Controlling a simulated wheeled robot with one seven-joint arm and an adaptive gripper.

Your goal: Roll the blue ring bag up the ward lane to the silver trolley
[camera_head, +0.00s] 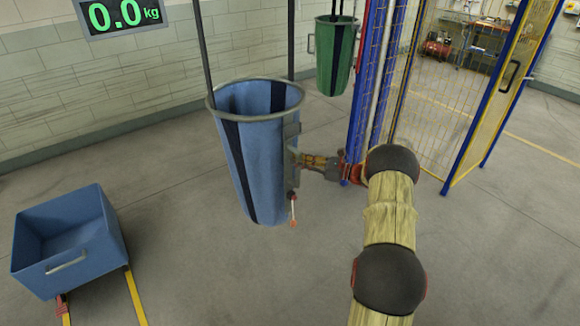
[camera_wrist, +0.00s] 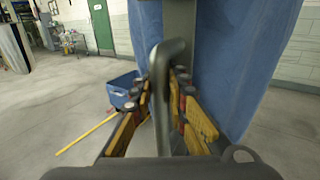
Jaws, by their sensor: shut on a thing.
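The blue ring bag (camera_head: 265,165) hangs upright under a round metal ring (camera_head: 215,108), with dark straps rising from it. Its blue cloth fills the right of the wrist view (camera_wrist: 260,50). My gripper (camera_head: 301,160) is at the bag's right side. In the wrist view my gripper's fingers (camera_wrist: 163,88) are shut on a grey bar handle (camera_wrist: 166,62) on the bag's side. A small wheeled cart (camera_wrist: 72,40) stands far off in the wrist view; it is too small to tell whether it is the silver trolley.
A green bag (camera_head: 334,62) hangs behind. A blue-and-yellow mesh fence (camera_head: 430,90) stands at right. A display (camera_head: 122,14) reads 0.0 kg. The floor before the bag is clear.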

